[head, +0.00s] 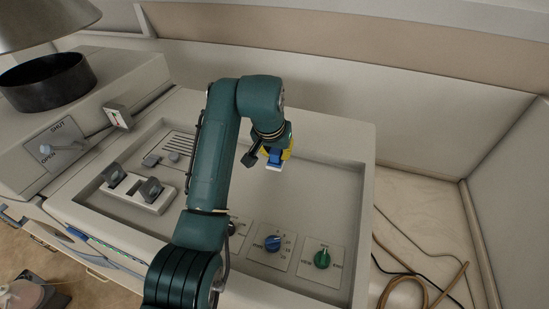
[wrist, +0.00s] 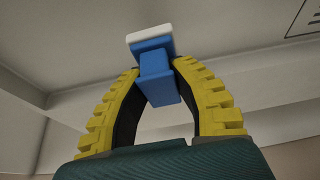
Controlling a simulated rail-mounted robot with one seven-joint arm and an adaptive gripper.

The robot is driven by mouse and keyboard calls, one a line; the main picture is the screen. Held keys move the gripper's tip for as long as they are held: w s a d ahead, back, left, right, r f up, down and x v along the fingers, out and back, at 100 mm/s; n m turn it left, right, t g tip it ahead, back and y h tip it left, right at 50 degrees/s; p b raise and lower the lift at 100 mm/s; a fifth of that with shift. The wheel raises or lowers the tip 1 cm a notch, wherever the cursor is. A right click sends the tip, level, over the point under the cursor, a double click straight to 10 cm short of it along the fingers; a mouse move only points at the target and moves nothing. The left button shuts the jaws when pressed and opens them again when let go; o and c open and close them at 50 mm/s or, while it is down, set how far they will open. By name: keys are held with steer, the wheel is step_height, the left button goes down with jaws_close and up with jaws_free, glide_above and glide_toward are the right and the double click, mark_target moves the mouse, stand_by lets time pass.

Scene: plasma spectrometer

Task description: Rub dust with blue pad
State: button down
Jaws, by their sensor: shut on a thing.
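My gripper (wrist: 157,85) has yellow ribbed fingers and is shut on the blue pad (wrist: 157,72). The pad has a blue handle and a wider blue head with a white face (wrist: 150,35) pointing away from the fingers. In the head view the blue pad (head: 274,158) hangs below my gripper (head: 283,152), over the grey recessed panel (head: 325,195). I cannot tell how far the pad is above the surface. I cannot make out any dust in either view.
A blue knob (head: 272,243) and a green knob (head: 322,259) stand at the panel's front. A bracket with dark clips (head: 140,188) is at the left, near a SHUT/OPEN lever (head: 48,149). Cables (head: 425,275) lie at the right. The panel's right part is clear.

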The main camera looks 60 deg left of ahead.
steer(key=shift+r, duration=1.8)
